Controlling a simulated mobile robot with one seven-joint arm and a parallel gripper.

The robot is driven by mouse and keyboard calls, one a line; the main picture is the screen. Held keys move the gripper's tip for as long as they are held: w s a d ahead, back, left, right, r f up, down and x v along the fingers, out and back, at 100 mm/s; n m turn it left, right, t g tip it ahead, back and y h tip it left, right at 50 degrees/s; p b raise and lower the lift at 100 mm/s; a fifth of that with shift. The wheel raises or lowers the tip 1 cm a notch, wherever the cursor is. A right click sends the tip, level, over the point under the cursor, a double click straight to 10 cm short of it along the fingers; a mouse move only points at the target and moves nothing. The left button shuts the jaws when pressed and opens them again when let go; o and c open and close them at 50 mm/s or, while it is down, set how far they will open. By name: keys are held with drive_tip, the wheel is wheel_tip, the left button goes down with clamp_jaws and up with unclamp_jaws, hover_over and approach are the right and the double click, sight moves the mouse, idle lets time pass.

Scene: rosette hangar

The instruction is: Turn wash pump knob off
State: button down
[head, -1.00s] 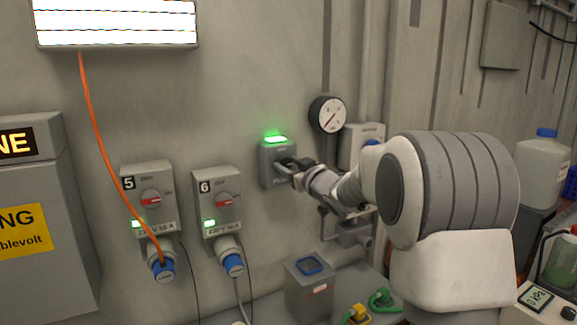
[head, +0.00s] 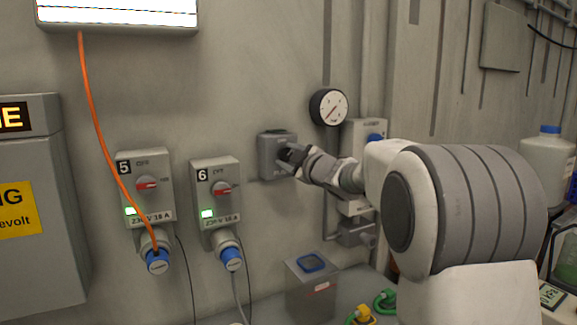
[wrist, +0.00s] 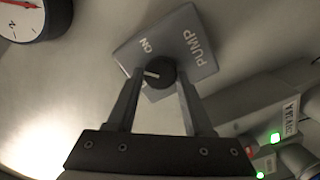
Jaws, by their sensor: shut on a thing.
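The wash pump switch is a grey wall box (head: 268,164) below and left of the round gauge in the head view. Its label reads PUMP and ON in the wrist view (wrist: 196,62). The black round knob (wrist: 160,72) with a white pointer line sits on its face, the line pointing left in the wrist view. My gripper (wrist: 158,82) has its two fingers on either side of the knob and is shut on it; it also shows at the box in the head view (head: 290,156).
A pressure gauge (head: 328,107) hangs just above and right of the box. Sockets 5 (head: 147,187) and 6 (head: 217,192) are to the left with red switches and lit green lamps. An orange cable (head: 95,120) runs to socket 5. A grey box (head: 311,286) stands below.

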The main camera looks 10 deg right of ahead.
drive_tip(key=n+b, duration=0.2)
drive_tip(key=n, duration=0.1)
drive_tip(key=n+b, duration=0.1)
drive_tip(key=shift+f+n, duration=0.25)
drive_tip(key=shift+n, duration=0.05)
drive_tip(key=n+b, duration=0.2)
drive_tip(key=n, duration=0.2)
drive_tip(key=shift+n+b, duration=0.3)
drive_tip(key=shift+r, duration=0.1)
drive_tip(key=shift+c, duration=1.5)
unclamp_jaws()
drive_tip(key=shift+s, duration=0.1)
drive_tip(key=v, duration=1.7)
drive_tip(key=shift+s+b, duration=0.15)
drive_tip(key=shift+b, duration=0.15)
